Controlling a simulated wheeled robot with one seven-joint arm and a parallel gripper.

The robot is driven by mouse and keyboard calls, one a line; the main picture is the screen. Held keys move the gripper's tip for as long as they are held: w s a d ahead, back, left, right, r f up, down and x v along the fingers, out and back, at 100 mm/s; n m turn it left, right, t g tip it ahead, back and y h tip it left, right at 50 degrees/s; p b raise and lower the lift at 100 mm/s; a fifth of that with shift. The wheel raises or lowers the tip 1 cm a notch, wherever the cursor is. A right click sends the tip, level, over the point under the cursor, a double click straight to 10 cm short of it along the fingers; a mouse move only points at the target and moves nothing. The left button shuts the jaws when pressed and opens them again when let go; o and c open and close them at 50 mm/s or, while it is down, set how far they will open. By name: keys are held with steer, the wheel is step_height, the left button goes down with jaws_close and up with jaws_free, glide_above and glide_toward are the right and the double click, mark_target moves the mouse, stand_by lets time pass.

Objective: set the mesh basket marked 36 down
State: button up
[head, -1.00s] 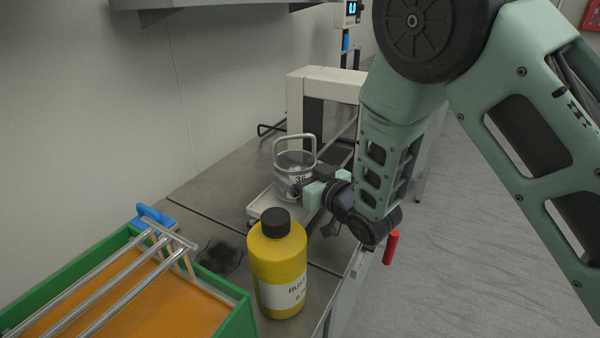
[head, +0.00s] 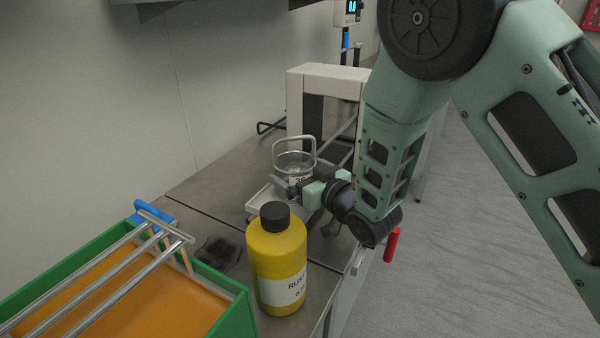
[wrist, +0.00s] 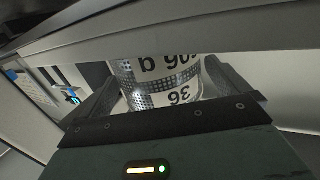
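The mesh basket (head: 295,161) is a round metal basket with an upright loop handle. It stands upright at the white tray (head: 259,207) on the bench; its base is partly hidden by my gripper. In the wrist view the basket (wrist: 160,84) shows a white label with 36 upside down. My gripper (head: 299,184) is open around the basket's lower part, with a finger on either side. In the wrist view gaps show between the fingers and the basket wall.
A yellow bottle (head: 277,262) with a black cap stands in front of the tray. A green-walled box (head: 236,312) with metal rails is at front left. A white arch-shaped frame (head: 325,78) stands behind the basket.

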steer(key=shift+f, duration=0.1)
steer(key=shift+r+p, duration=0.2)
steer(key=shift+p, duration=0.1)
steer(key=r+p+v, duration=0.1)
steer(key=p+v, duration=0.1)
steer(key=v, duration=1)
steer(key=shift+f, duration=0.1)
